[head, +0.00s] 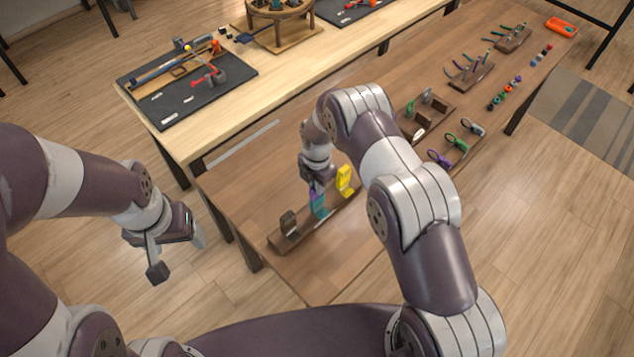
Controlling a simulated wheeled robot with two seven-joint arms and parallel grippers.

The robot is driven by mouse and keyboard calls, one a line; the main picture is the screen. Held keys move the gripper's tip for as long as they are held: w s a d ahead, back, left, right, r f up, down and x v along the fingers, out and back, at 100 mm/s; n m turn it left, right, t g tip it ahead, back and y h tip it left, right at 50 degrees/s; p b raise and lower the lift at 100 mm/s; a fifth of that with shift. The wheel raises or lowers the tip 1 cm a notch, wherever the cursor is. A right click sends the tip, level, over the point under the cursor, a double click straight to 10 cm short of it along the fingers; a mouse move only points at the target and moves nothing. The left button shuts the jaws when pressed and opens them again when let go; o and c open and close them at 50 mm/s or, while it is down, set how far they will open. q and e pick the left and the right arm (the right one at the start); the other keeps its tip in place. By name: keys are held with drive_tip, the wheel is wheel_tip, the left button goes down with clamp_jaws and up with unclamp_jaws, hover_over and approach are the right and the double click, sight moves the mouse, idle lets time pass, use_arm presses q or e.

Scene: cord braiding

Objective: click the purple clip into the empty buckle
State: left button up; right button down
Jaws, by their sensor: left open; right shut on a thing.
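My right gripper (316,180) points down over the wooden rack (285,243) and is shut on the purple clip (313,194), of which only a small part shows. A teal buckle (320,210) stands upright on the rack directly under the clip. The clip is at the buckle's top; I cannot tell whether it sits inside. A yellow piece (345,180) stands to the right on the rack and a dark brown one (289,222) to the left. My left gripper (178,252) is open and empty, off the table's left edge.
Boards with purple, green and grey looped pieces (450,148) and small coloured parts lie further right on the brown table (235,190). A lighter table behind holds a black mat (165,115) with tools. The table's front left corner is bare.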

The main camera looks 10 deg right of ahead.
drive_tip(key=shift+f+b, duration=0.2)
drive_tip(key=shift+b, duration=0.1)
idle(0.4)
drive_tip(key=c, duration=0.7)
unclamp_jaws()
drive_tip(key=shift+r+p, duration=1.9)
drive_tip(key=shift+r, duration=1.2)
drive_tip(key=shift+f, duration=0.1)
